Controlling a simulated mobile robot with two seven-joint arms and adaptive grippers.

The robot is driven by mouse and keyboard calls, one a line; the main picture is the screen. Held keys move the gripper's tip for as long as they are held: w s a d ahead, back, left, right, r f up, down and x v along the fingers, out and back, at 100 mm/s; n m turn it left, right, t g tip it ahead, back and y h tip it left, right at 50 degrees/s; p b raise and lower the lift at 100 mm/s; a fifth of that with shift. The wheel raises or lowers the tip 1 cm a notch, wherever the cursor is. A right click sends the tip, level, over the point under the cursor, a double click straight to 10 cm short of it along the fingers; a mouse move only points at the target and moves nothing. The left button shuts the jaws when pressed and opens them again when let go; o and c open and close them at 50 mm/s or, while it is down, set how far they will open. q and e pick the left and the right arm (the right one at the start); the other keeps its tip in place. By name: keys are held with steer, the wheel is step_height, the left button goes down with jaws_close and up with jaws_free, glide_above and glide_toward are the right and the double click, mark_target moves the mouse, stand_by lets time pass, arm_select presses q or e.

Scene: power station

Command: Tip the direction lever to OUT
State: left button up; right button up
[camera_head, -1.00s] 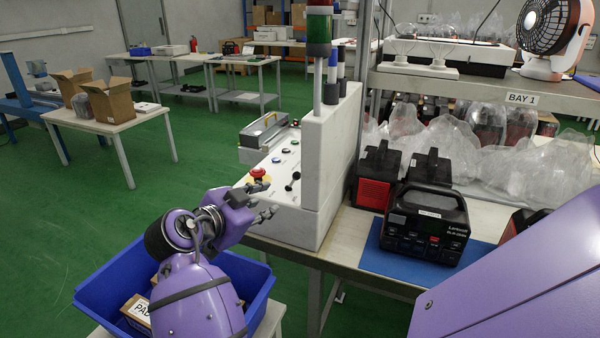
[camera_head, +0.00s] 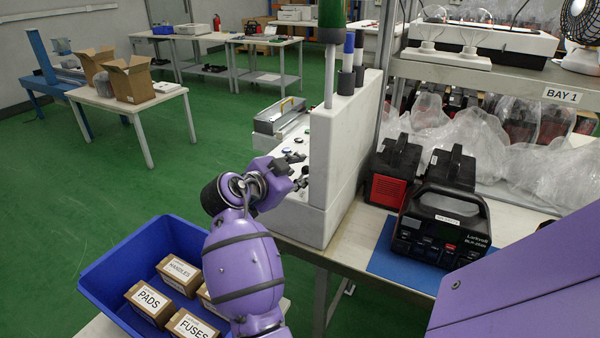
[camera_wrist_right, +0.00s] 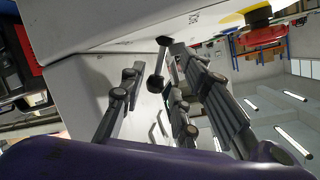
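The direction lever (camera_wrist_right: 156,82) is a short dark stem with a round black knob on the white control console (camera_head: 336,150). In the right wrist view it stands between the finger sets of my right gripper (camera_wrist_right: 157,64), with gaps visible on both sides. In the head view my right gripper (camera_head: 299,170) is at the console's sloping panel, and its fingers mostly hide the lever. The gripper is open and does not appear closed on the lever. I cannot read the OUT marking. My left gripper is not in view.
A red button on a yellow base (camera_wrist_right: 262,32) sits near the gripper. A black power unit (camera_head: 440,228) stands on a blue mat right of the console. A blue bin (camera_head: 108,262) with several labelled boxes lies below my arm. A shelf (camera_head: 480,72) is behind.

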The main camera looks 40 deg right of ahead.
steer(key=shift+w+d+f, duration=0.1)
steer(key=shift+d+f, duration=0.05)
steer(key=shift+d, duration=0.25)
jaws_close()
steer(key=shift+w+a+n+g+h, duration=0.25)
steer(key=shift+w+n+g, duration=0.2)
steer(key=shift+n, duration=0.45)
steer(key=shift+w+a+n+g+h, duration=0.2)
steer(key=shift+w+n+g+h, duration=0.35)
steer(key=shift+n, duration=0.65)
jaws_free()
steer(key=shift+w, duration=0.1)
